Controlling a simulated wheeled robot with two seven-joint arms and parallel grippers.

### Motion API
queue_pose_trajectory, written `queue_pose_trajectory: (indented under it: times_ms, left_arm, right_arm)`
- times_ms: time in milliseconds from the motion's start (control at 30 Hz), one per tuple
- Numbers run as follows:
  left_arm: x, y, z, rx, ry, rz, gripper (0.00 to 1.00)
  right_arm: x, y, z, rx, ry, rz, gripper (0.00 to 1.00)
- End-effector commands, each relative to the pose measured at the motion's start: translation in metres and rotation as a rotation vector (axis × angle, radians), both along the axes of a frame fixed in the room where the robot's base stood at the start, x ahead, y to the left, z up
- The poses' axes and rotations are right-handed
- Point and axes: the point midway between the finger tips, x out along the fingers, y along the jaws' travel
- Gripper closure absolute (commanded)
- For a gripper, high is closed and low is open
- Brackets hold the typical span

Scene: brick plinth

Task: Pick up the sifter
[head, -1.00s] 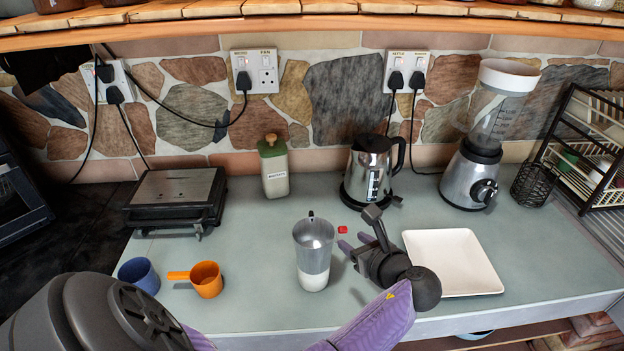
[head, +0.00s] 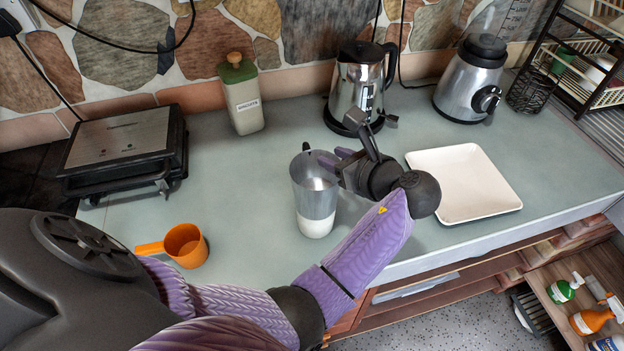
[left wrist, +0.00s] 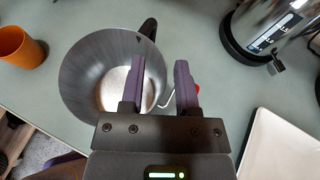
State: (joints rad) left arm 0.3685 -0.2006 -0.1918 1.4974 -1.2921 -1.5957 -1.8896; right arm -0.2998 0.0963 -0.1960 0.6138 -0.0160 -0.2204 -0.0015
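The sifter (head: 315,196) is a metal cup with a whitish lower part, standing upright on the counter. In the left wrist view its open top (left wrist: 92,78) faces the camera, with a dark handle at the far side and a thin crank with a red knob (left wrist: 197,89). My left gripper (head: 336,160) is at the sifter's right rim. In the left wrist view the gripper (left wrist: 158,85) is open, one finger over the cup's opening, the other outside by the crank. I cannot tell whether either finger touches. My right gripper is not in view.
An orange measuring cup (head: 184,246) stands left of the sifter. A white square plate (head: 465,182) lies to the right. A kettle (head: 357,88), a biscuit canister (head: 242,97), a grill (head: 122,146) and a blender (head: 468,84) stand behind.

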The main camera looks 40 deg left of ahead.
Motion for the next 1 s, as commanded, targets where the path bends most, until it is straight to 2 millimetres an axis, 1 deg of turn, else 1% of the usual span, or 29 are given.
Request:
queue_pose_trajectory:
  times_ms: [33,67,100,167,1000]
  left_arm:
    - [0.0,0.0001,0.0,0.0,0.0,0.0,0.73]
    - [0.0001,0.0002,-0.0001,0.0,0.0,0.0,0.79]
    - [0.0,0.0002,-0.0001,0.0,0.0,0.0,0.88]
    - [0.0,0.0003,-0.0002,0.0,0.0,0.0,1.0]
    - [-0.0001,0.0002,-0.0009,-0.001,0.002,0.001,1.0]
  right_arm:
    - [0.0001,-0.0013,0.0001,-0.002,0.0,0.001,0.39]
    - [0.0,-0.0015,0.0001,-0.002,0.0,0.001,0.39]
    - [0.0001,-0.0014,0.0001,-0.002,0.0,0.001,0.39]
    - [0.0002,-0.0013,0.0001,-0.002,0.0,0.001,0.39]
    - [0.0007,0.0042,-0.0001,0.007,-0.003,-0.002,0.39]
